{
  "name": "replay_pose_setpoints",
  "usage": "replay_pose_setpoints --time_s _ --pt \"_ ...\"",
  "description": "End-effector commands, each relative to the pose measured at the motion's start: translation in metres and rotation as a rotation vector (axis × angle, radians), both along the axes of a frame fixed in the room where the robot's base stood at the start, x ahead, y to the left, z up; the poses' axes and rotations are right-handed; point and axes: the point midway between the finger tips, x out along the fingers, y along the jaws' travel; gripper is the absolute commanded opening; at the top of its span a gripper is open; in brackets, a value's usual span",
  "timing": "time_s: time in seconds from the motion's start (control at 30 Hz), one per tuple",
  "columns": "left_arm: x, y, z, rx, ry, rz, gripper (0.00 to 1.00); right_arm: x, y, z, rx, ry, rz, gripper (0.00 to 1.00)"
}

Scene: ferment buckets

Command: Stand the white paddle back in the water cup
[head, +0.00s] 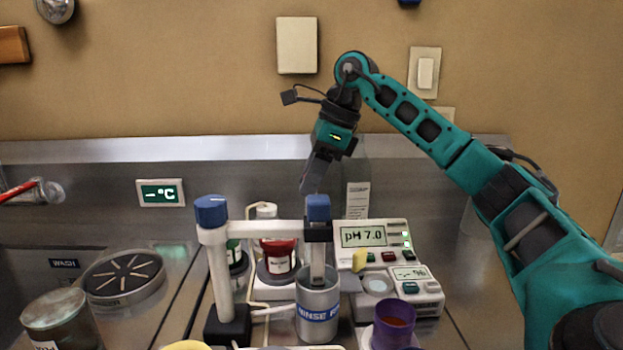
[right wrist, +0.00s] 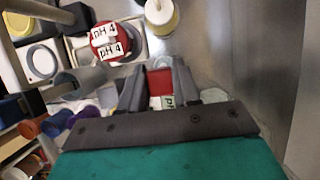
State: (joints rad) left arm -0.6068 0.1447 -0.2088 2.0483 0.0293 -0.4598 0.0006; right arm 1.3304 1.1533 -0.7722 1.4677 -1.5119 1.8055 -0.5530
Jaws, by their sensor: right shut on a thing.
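I cannot make out the white paddle in either view. A grey metal cup (head: 320,308) with a blue RINSE band stands at the front middle, and a grey probe with a blue cap (head: 318,207) stands down into it from a white stand arm. My right gripper (head: 310,186) points down above and behind that cap. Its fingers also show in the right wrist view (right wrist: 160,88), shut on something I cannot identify. My left gripper is out of view.
A pH meter (head: 362,234) and a smaller meter (head: 410,274) stand right of the cup, with a purple cup (head: 396,322) in front. A red bottle (head: 280,258) stands behind left. The white post (head: 218,275) and stand arm are obstacles.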

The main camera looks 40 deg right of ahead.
Motion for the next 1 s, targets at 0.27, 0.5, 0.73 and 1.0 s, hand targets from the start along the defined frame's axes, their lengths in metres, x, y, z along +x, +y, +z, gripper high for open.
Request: replay_pose_setpoints --time_s 0.27,0.5,0.73,1.0 --pt "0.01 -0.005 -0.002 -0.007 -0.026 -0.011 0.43 0.0 0.0 -0.031 0.001 0.001 -0.001 0.02" --pt "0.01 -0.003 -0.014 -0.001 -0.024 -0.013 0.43 0.0 0.0 -0.051 0.0 0.0 0.0 0.02" --pt "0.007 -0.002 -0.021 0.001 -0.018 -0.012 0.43 0.0 0.0 -0.06 0.001 -0.001 0.0 0.02" --pt "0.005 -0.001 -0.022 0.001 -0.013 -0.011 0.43 0.0 0.0 -0.06 0.001 -0.001 0.0 0.02"
